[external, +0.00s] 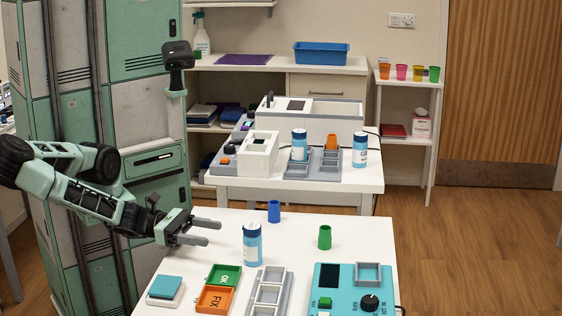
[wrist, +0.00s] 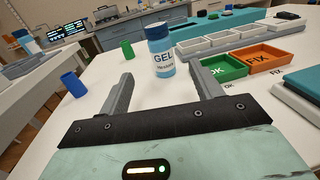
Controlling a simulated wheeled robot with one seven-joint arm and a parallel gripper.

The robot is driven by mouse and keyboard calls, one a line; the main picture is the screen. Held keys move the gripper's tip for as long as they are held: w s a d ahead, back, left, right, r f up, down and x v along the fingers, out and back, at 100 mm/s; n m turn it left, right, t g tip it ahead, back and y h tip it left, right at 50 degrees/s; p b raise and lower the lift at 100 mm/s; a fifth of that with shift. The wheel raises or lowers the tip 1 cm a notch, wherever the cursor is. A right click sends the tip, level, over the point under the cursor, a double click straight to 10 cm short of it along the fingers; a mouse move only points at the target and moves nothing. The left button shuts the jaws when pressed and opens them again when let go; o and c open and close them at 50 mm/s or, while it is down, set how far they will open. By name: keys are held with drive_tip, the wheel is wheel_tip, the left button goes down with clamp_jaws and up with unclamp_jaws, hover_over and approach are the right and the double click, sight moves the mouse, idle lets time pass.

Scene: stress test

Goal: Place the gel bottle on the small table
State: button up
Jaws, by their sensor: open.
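The gel bottle (external: 252,246) is light blue with a dark cap and a white label. It stands upright on the near white table (external: 225,290). Which table is the small table is not marked; a narrow white side table (external: 405,84) stands at the back right.
A blue cup (external: 274,211) and a green cup (external: 325,237) stand near the bottle. Green and orange trays (external: 215,299), a grey rack (external: 268,290) and a teal device (external: 350,290) fill the near side. The middle table (external: 345,181) holds equipment and similar bottles. Coloured cups (external: 402,72) top the side table.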

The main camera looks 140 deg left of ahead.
drive_tip(key=shift+s+d+r+p, duration=0.2)
drive_tip(key=shift+d+p, duration=0.25)
drive_tip(key=shift+p, duration=0.8)
drive_tip(key=p+v, duration=0.3)
drive_tip(key=p, duration=0.3)
drive_tip(key=shift+s+a+f, duration=0.15)
drive_tip(key=shift+s+f, duration=0.05)
drive_tip(key=shift+s+f+p, duration=0.2)
drive_tip(key=shift+s+p, duration=0.25)
drive_tip(key=shift+p, duration=0.25)
drive_tip(key=shift+w+a, duration=0.15)
drive_tip(key=shift+a, duration=0.05)
drive_tip(key=p, duration=0.1)
approach(254, 245)
drive_tip(key=a, duration=0.2)
drive_tip(key=w+a, duration=0.1)
drive_tip(key=a, duration=0.1)
drive_tip(key=shift+f, duration=0.4)
drive_tip(key=shift+w+d+p+x, duration=0.15)
drive_tip(key=shift+p+x, duration=0.2)
drive_tip(key=shift+x, duration=1.2)
drive_tip(key=shift+w+d+p+x, duration=0.15)
drive_tip(key=shift+p+x, duration=0.2)
drive_tip(key=shift+x, duration=1.2)
drive_tip(key=shift+s+f, duration=0.1)
drive_tip(key=shift+f, duration=0.1)
drive_tip(key=c, duration=1.2)
drive_tip(key=shift+c, duration=0.2)
